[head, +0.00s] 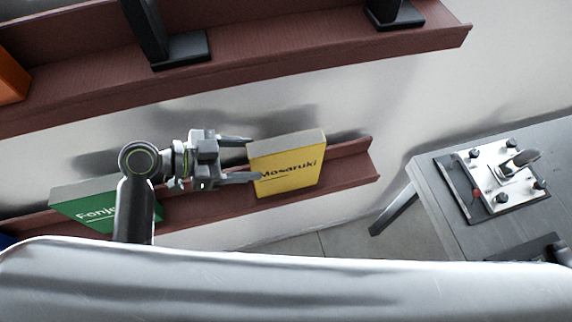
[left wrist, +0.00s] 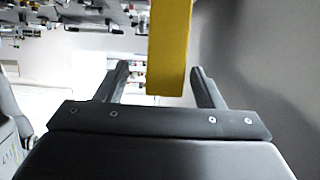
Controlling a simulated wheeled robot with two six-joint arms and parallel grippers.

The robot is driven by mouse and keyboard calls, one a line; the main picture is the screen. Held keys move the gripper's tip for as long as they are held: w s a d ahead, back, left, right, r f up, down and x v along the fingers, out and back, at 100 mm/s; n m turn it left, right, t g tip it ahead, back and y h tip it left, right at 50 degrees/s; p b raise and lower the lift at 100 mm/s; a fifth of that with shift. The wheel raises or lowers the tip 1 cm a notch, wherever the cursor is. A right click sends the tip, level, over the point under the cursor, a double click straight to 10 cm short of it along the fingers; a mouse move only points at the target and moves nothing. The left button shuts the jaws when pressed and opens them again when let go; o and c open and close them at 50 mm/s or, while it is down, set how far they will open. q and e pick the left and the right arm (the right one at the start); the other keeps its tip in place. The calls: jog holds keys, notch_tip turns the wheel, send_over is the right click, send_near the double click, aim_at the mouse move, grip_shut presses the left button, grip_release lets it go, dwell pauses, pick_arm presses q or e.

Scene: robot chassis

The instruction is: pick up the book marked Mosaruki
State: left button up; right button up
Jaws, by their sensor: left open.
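The yellow book marked Mosaruki (head: 290,170) stands upright on the lower reddish-brown shelf (head: 345,172) in the head view. My left gripper (head: 250,159) is open at the book's left side, with its fingers pointing right toward it. One finger overlaps the book's front near the start of its title. In the left wrist view the yellow book (left wrist: 169,60) shows edge-on between the two open fingers (left wrist: 160,88), nearer the right one. I cannot tell whether either finger touches it. My right gripper is not in view.
A green book (head: 88,208) marked with letters starting "Fonj" stands left on the same shelf, partly hidden by my arm. An upper shelf (head: 270,68) holds black bookends (head: 180,50) and an orange item (head: 10,78). A grey table (head: 440,190) with a metal fixture (head: 500,178) stands right.

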aim_at(269, 155)
pick_arm(q)
jog(key=shift+w+b+x, duration=0.1)
jog(key=shift+b+x, duration=0.25)
jog(key=shift+x, duration=1.05)
jog(key=shift+w+b+x, duration=0.15)
jog(key=shift+b+x, duration=0.2)
jog(key=shift+x, duration=1.1)
jog(key=shift+a+r, duration=0.1)
grip_shut()
jog(key=shift+r, duration=0.1)
